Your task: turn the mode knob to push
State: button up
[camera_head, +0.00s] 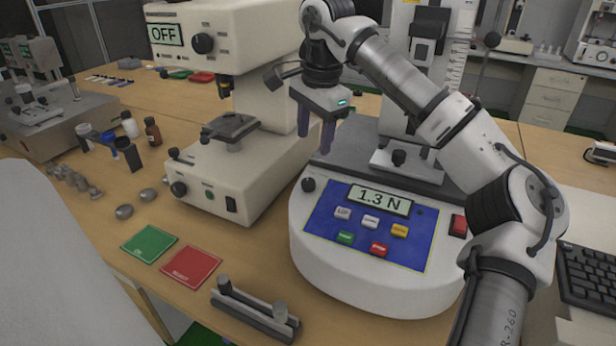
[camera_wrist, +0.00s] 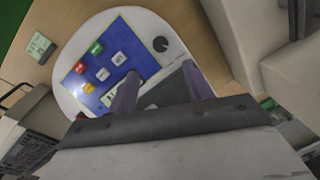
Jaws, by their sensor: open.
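A white force tester (camera_head: 375,283) with a blue panel reads 1.3 N. A small black knob (camera_head: 308,185) sits at the left of its panel; I take it as the mode knob. The knob also shows in the wrist view (camera_wrist: 160,44), with a pale mark on it. Its labels are too small to read, so its setting cannot be told. My gripper (camera_head: 315,142) is open and empty, pointing down above the knob and apart from it. In the wrist view my two fingers (camera_wrist: 160,72) are spread, with the knob beyond their tips.
A cream machine (camera_head: 245,165) with an OFF display stands close to the left of my gripper. The tester's column (camera_head: 412,80) rises behind. Green (camera_head: 149,243) and red (camera_head: 191,267) mats and a metal fixture (camera_head: 255,310) lie in front. A keyboard (camera_head: 588,275) is at right.

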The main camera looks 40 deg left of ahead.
aim_at(308, 182)
jog(key=f, duration=0.3)
jog(key=a+f, duration=0.1)
jog(key=f, duration=0.3)
jog(key=f+p, duration=0.1)
jog(key=f, duration=0.3)
jog(key=shift+w+a+f, duration=0.1)
jog(key=shift+a+f, duration=0.1)
jog(key=shift+a, duration=0.1)
jog(key=shift+c, duration=0.2)
jog(key=c, duration=0.9)
